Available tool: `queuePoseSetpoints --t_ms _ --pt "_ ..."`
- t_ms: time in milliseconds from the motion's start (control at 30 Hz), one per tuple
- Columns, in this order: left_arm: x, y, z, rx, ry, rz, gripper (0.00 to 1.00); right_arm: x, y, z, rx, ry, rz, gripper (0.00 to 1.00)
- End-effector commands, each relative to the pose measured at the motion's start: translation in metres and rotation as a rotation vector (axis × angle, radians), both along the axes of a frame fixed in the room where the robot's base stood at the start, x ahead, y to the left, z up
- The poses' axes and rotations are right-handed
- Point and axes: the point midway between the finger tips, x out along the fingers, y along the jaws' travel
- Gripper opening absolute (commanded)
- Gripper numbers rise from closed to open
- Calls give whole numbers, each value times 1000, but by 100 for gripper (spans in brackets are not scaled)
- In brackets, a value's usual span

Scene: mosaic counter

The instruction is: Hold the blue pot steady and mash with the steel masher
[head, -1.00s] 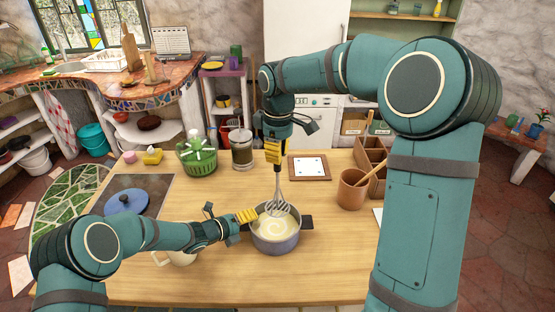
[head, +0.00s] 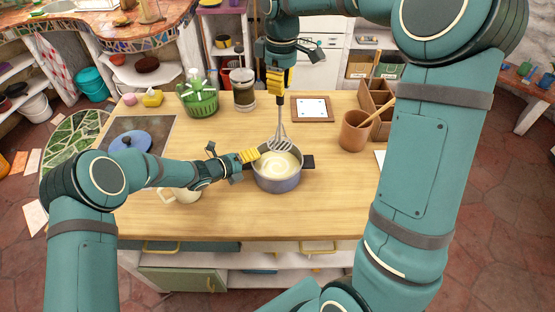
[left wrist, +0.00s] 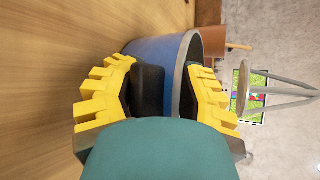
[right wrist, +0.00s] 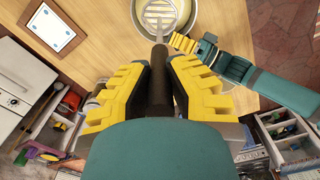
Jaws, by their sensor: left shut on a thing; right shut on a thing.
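The blue pot (head: 278,184) stands upright on the wooden counter with pale creamy mash (head: 276,165) inside. My left gripper (head: 251,156) is shut on the pot's left black handle (left wrist: 147,90), with one yellow finger on each side. My right gripper (head: 276,84) is above the pot, shut on the black handle (right wrist: 160,88) of the steel masher. The masher (head: 279,130) hangs upright with its wire head over the far part of the pot. In the left wrist view the masher head (left wrist: 243,90) is above the rim, clear of the mash.
A blue lid (head: 130,140) lies on a dark plate at left. A cream mug (head: 178,196) stands below my left forearm. The front counter is clear.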

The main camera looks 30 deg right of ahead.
Motion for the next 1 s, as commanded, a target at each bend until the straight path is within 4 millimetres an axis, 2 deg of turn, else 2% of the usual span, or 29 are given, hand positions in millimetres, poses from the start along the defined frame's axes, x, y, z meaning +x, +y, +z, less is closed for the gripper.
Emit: queuePoseSetpoints --t_ms 33,100,133,200,500,633,767,1000 --pt "-2 3 -8 15 7 1 0 0 0 0 0 -1 0 0" --pt "-2 3 -8 15 7 1 0 0 0 0 0 -1 0 0" --pt "-2 3 -8 15 7 1 52 0 0 0 0 -1 0 0" --pt "-2 3 -7 13 6 1 76 0 0 0 0 -1 0 0" --pt "0 2 -2 5 2 1 76 0 0 0 0 -1 0 0" --pt "-1 8 1 5 1 1 76 0 0 0 0 -1 0 0" --pt "-4 27 9 4 2 3 76 0 0 0 0 -1 0 0" --pt "-11 73 27 6 2 3 76 0 0 0 0 -1 0 0"
